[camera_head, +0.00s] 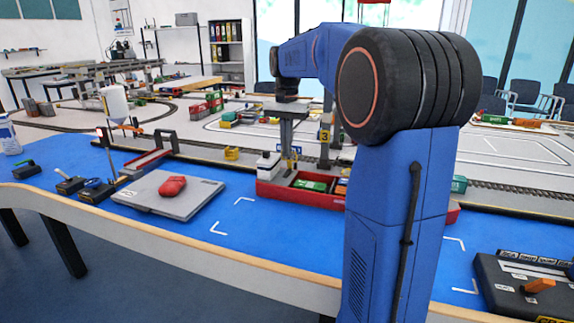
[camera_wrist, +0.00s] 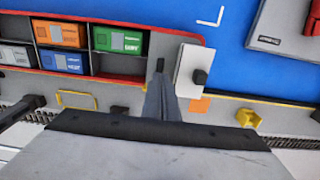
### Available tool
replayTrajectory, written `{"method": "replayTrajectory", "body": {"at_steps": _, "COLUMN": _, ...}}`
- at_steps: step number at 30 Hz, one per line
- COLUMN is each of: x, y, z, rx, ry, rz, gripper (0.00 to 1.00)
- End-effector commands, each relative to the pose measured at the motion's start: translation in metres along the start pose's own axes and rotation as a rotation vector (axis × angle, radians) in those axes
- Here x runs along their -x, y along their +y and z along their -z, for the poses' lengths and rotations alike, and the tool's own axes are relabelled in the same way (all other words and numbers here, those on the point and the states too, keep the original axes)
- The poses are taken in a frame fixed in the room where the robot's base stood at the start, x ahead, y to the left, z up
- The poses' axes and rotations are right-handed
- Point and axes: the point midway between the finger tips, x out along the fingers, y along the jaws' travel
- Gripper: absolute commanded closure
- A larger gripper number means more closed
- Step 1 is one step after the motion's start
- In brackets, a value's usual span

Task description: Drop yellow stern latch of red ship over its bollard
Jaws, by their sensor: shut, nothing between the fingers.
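The red ship (camera_head: 270,190) lies along the quay, with its white superstructure (camera_head: 268,165) at its left end. In the wrist view the red hull (camera_wrist: 110,23) is at upper left and the white superstructure (camera_wrist: 192,68) is right of centre. A thin yellow loop (camera_wrist: 78,107) shows at the hull's quay-side edge; I cannot tell whether it is the stern latch. A yellow bracket-like piece (camera_wrist: 248,118) stands on the quay at right. My gripper (camera_wrist: 160,66) is shut and empty, pointing down between the containers and the superstructure. My arm partly hides the ship in the head view.
Green (camera_wrist: 118,40), orange and blue containers sit in the ship. A crane leg marked 3 (camera_head: 325,145) stands close behind the ship. A grey pad with a red object (camera_head: 172,187) lies at left on the blue surface. Rails run behind the quay.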

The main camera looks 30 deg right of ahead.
Motion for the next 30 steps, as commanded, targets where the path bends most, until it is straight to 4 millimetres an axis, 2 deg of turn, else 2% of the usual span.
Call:
{"method": "replayTrajectory", "body": {"at_steps": 7, "x": 0.0, "y": 0.0, "z": 0.004, "rx": 0.0, "ry": 0.0, "rz": 0.0, "gripper": 1.0}}
{"method": "replayTrajectory", "body": {"at_steps": 30, "x": 0.0, "y": 0.0, "z": 0.035, "rx": -0.001, "ry": 0.0, "rz": 0.0, "gripper": 1.0}}
